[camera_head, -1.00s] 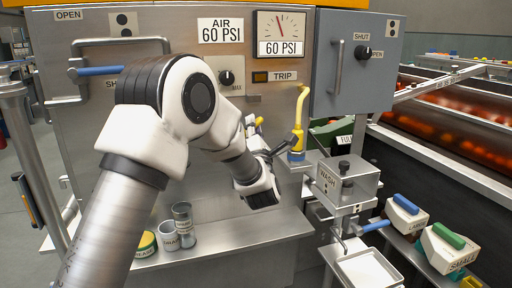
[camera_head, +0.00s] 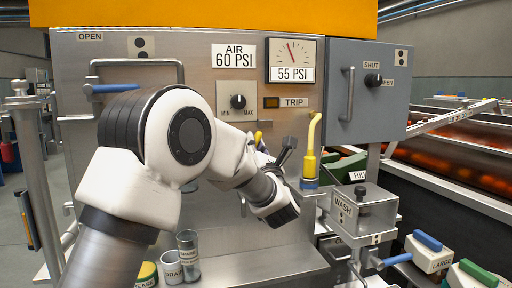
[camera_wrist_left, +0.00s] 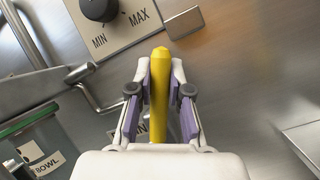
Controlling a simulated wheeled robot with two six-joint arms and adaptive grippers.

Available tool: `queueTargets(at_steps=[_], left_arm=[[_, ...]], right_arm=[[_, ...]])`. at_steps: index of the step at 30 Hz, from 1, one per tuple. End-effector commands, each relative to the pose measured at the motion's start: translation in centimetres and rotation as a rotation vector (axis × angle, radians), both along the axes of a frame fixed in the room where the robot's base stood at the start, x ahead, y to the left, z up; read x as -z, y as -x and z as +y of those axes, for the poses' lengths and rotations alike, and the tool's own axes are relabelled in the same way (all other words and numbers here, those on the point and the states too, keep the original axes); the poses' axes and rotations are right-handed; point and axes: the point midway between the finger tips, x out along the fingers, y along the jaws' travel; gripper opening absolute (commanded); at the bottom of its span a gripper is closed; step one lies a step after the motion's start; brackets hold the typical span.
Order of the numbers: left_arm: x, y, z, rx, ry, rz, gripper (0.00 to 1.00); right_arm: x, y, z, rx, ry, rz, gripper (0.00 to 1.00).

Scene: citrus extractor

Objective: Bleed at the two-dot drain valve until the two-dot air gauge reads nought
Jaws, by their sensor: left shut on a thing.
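The air gauge (camera_head: 292,55) on the steel panel has a red needle, and its readout shows 55 PSI. A plate to its left (camera_head: 234,56) reads AIR 60 PSI. My left gripper (camera_wrist_left: 160,72) is shut on a yellow lever (camera_wrist_left: 159,95), with one purple-padded finger on each side in the left wrist view. A label behind it is partly hidden, ending in "IN". In the head view only a bit of the yellow lever (camera_head: 258,138) shows beyond my left wrist. Two-dot plates sit at the upper left (camera_head: 141,47) and on the grey box (camera_head: 401,57). My right gripper is out of view.
A MIN/MAX knob (camera_head: 238,101) and a TRIP plate (camera_head: 294,102) are above the lever. A separate yellow spout-like handle (camera_head: 311,145) and the WASH unit (camera_head: 362,200) stand to the right. Small jars (camera_head: 188,254) stand on the shelf below.

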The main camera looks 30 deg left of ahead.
Motion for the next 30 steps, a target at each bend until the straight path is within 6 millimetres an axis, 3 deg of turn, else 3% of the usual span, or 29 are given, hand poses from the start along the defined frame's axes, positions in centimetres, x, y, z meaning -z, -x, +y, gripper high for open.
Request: queueTargets(at_steps=[5,6,8,9,20,30], left_arm=[[0.1,0.0,0.0,-0.001,0.001,0.002,0.0],[0.1,0.0,0.0,-0.001,0.001,0.003,0.21],[0.1,0.0,0.0,-0.001,0.001,0.003,0.43],[0.1,0.0,0.0,0.0,0.0,0.002,0.45],[0.3,0.3,-0.5,0.001,-0.002,0.002,0.45],[3.6,5.0,-5.9,0.002,-0.007,0.007,0.45]], right_arm=[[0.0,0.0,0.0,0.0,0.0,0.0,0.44],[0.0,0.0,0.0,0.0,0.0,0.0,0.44],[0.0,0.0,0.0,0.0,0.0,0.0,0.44],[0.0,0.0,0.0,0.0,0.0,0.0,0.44],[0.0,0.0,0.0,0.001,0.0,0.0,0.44],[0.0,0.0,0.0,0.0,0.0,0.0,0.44]])
